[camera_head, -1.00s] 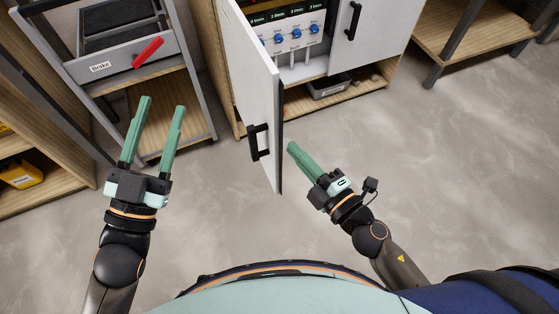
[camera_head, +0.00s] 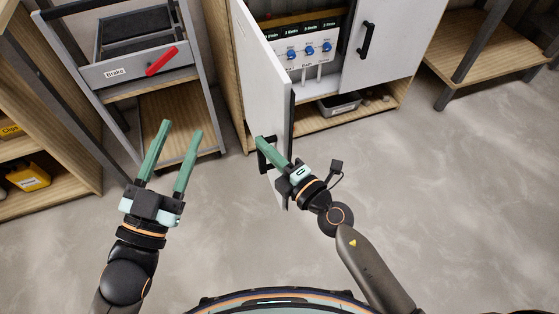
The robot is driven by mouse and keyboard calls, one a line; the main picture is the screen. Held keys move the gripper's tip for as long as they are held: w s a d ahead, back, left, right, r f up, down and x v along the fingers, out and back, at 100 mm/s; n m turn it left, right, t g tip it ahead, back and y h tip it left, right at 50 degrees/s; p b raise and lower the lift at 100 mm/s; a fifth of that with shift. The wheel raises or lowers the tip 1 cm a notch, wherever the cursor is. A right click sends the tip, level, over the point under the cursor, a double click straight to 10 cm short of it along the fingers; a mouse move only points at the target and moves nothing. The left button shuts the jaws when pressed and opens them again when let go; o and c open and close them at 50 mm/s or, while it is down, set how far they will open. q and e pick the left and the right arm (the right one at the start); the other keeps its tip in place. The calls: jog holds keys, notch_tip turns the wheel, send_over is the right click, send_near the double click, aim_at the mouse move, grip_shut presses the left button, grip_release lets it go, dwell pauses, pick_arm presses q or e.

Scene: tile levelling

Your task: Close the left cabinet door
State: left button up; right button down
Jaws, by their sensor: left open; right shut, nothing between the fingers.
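The left cabinet door (camera_head: 265,75) is white and stands open, swung out toward me. Its black handle (camera_head: 262,157) is on the left face near the free edge, partly hidden by my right gripper. My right gripper (camera_head: 261,141) is shut, with its fingers crossing the view over the door's free end by the handle; I cannot tell if it touches the door. My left gripper (camera_head: 182,130) is open and empty, left of the door, in front of the grey cart. The right cabinet door (camera_head: 395,45) is shut, with a black handle (camera_head: 366,39).
A grey cart (camera_head: 137,77) with a drawer labelled Brake and a red handle (camera_head: 161,61) stands left of the cabinet. Blue knobs (camera_head: 310,50) show inside the cabinet. A wooden shelf (camera_head: 490,50) is at the right. The floor (camera_head: 440,190) at right is clear.

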aim_at(283, 145)
pick_arm(q)
notch_tip(283, 145, up, 6)
jog(key=s+m+t+h, duration=0.1)
jog(key=s+m+h, duration=0.1)
jog(key=h, duration=0.1)
jog(key=shift+s+d+f+m+t+b, duration=0.2)
jog(key=shift+s+d+m+t+b, duration=0.1)
jog(key=shift+b, duration=0.1)
pick_arm(e)
jog(key=shift+w+d+f, duration=0.1)
jog(key=shift+w+d, duration=0.1)
jog(key=shift+d, duration=0.75)
jog(key=shift+w+d, duration=0.2)
jog(key=shift+d, duration=0.7)
jog(key=shift+d, duration=0.1)
